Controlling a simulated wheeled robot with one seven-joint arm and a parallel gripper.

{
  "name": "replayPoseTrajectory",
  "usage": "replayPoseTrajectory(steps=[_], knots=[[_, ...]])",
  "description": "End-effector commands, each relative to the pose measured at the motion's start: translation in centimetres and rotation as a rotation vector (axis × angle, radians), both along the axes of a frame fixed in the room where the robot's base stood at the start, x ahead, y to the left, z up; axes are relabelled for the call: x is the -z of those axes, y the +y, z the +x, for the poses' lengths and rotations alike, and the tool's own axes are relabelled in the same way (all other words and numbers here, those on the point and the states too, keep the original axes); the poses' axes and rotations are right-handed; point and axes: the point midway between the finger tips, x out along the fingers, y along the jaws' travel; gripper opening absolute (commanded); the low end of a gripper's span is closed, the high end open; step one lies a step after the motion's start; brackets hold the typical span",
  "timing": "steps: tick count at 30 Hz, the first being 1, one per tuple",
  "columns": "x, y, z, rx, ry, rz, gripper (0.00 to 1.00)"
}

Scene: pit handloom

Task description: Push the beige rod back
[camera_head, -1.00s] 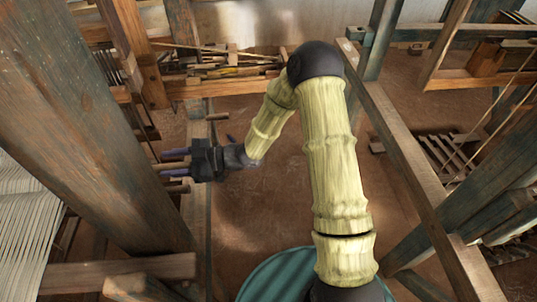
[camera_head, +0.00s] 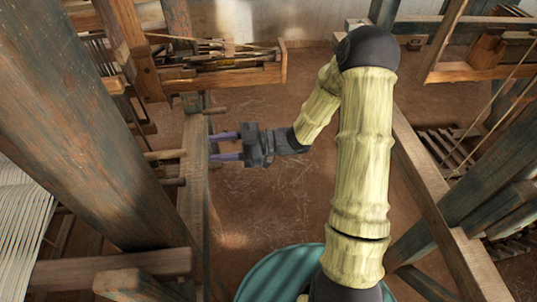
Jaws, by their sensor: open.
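The beige rod (camera_head: 165,155) lies nearly level at the left, and its right end meets the long wooden beam (camera_head: 194,200) beside the big post. A browner rod (camera_head: 174,182) sits just below it. A third short rod (camera_head: 215,110) sticks out to the right of the beam farther up. My gripper (camera_head: 215,147) points left with its two purple-grey fingers apart and nothing between them. Its fingertips are over or near the beam's right edge, a short gap right of the beige rod's end. I cannot tell their height relative to the rod.
A thick wooden post (camera_head: 90,130) and white warp threads (camera_head: 20,225) fill the left. A wooden tray (camera_head: 235,75) of sticks is at the back. Another beam (camera_head: 425,170) runs along the right. The brown floor (camera_head: 290,200) between is clear.

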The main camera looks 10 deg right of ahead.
Motion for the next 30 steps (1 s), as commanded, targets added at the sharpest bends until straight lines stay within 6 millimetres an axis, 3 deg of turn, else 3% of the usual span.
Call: replayPoseTrajectory(steps=[7,17,30], knots=[[0.1,-3.9,-0.3,0.003,-0.002,-0.002,0.41],[3.9,-3.9,3.2,0.228,0.027,-0.219,0.41],[8.3,-7.1,6.5,0.574,0.126,-0.504,0.41]])
